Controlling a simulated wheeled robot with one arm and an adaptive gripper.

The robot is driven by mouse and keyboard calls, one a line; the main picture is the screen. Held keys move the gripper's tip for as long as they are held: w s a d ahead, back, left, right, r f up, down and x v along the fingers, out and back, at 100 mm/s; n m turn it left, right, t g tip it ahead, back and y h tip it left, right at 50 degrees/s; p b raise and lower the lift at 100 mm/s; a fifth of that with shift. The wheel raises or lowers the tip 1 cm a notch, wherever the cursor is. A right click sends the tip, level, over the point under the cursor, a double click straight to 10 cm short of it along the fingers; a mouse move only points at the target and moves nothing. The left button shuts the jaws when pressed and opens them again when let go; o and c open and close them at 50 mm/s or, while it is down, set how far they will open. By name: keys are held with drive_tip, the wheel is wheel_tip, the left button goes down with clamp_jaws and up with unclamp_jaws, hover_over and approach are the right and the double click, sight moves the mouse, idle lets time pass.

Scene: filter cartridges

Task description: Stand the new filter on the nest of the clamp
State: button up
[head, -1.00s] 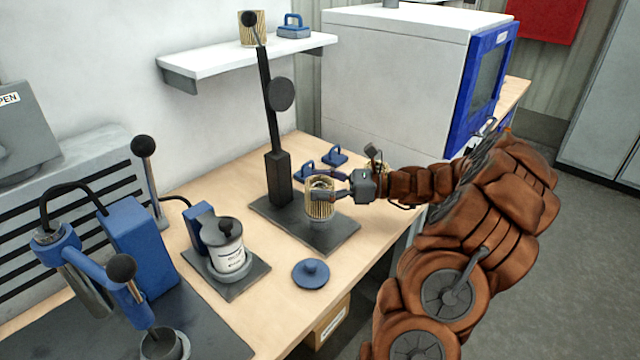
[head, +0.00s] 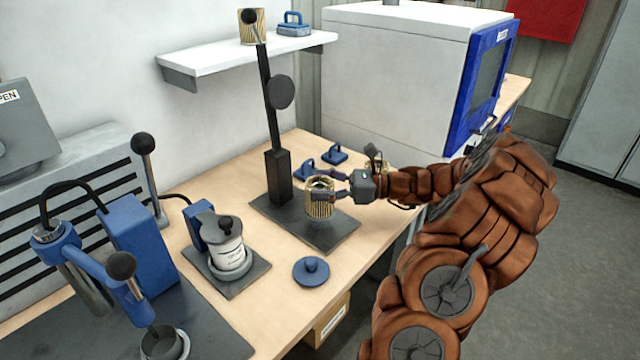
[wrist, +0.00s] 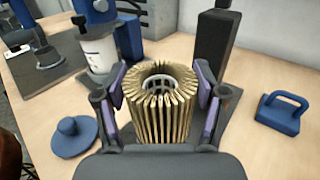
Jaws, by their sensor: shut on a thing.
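My gripper (head: 338,193) is shut on a pleated, tan cylindrical filter (head: 320,204), its fingers on either side of it. In the wrist view the filter (wrist: 160,105) stands upright between the fingers, with its open, dark-caged core facing up. The filter is over the dark base plate (head: 285,222) of a black stand, in front of its post (head: 279,178). The stand, which looks like the clamp, has a tall lever and a round dark disc (head: 281,93). The nest is hidden by the filter, and I cannot tell whether the filter touches it.
A white canister (head: 227,250) stands in a blue-backed holder at left. A blue round lid (head: 311,271) lies at the table's front. A blue lever press (head: 135,245) fills the left. Another pleated filter (head: 259,28) sits on the shelf.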

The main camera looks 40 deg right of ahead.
drive_tip(key=shift+f, duration=0.25)
drive_tip(key=o, duration=1.3)
drive_tip(key=v, duration=1.2)
